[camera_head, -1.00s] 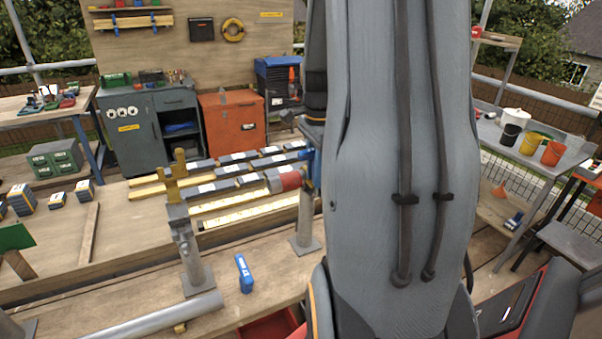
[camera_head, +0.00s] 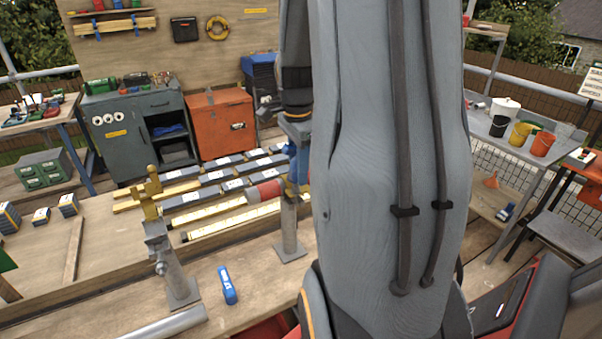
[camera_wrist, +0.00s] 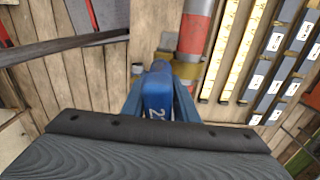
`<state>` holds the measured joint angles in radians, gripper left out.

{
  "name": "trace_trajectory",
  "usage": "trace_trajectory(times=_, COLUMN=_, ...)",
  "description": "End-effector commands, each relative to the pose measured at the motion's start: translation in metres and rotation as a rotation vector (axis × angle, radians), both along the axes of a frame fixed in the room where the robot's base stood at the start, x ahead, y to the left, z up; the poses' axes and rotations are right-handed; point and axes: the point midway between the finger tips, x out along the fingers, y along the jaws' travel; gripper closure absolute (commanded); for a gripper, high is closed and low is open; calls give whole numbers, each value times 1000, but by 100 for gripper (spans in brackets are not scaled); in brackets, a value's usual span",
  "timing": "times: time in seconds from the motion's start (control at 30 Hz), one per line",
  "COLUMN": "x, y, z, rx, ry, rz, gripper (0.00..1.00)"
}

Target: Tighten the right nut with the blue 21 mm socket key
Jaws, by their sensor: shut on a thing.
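My gripper (camera_wrist: 158,95) is shut on a blue key (camera_wrist: 156,92) with a white "2" visible on its side; the rest of the marking is cut off. The key's far end is by a yellow clamp (camera_wrist: 187,70) on a red and white bar (camera_wrist: 195,35). I cannot tell whether the key sits on the nut; the right nut is hidden. In the head view the blue gripper parts (camera_head: 298,165) show above the right post (camera_head: 290,228), partly hidden by my arm. The left post (camera_head: 178,275) carries a yellow clamp (camera_head: 152,190).
A grey pipe (camera_head: 165,325) lies at the bench's front. Several long bars lie behind the red and white bar. An orange cabinet (camera_head: 222,125) stands at the back.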

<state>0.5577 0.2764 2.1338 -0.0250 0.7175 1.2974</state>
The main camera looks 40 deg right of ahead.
Motion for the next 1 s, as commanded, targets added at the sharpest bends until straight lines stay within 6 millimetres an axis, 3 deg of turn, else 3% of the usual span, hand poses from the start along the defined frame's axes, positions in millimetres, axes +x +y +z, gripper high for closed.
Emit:
trace_trajectory(times=0.2, x=3, y=13, z=12, rx=7, ry=-1, rz=6, gripper=100)
trace_trajectory(times=0.6, x=-1, y=9, z=27, rx=10, ry=5, rz=-4, gripper=100)
trace_trajectory(times=1.0, x=-1, y=9, z=28, rx=10, ry=6, rz=-4, gripper=100)
